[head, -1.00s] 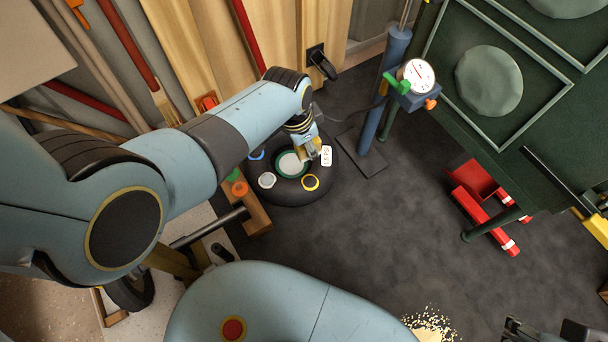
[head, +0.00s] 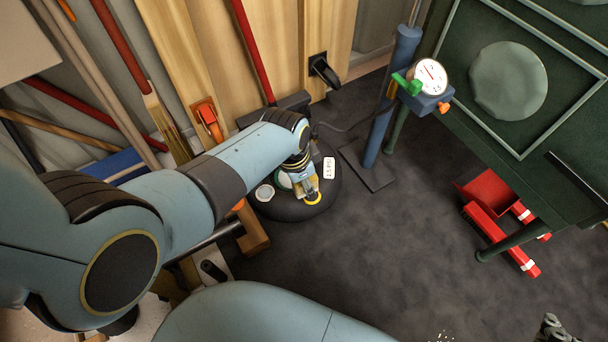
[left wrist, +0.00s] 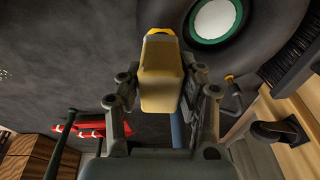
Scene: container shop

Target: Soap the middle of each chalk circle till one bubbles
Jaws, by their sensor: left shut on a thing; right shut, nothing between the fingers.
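A black, round tyre-like ring (head: 285,212) lies flat on the dark floor, with coloured chalk circles on it. The yellow circle (head: 313,201) is partly covered by my left gripper (head: 304,186). The white circle (head: 264,193) is clear on the left. The green-rimmed pale disc (head: 283,181) is partly hidden by my gripper; it shows in the left wrist view (left wrist: 214,19). The blue circle is hidden. My left gripper is shut on a yellow-tan block (left wrist: 160,75), its end over the yellow circle; contact is unclear. My right gripper (head: 555,330) is partly visible at the bottom right, shut and empty.
A dial gauge (head: 429,77) sits on a blue post (head: 389,110) behind the tyre. Wooden boards line the back. Floor right of the tyre is clear.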

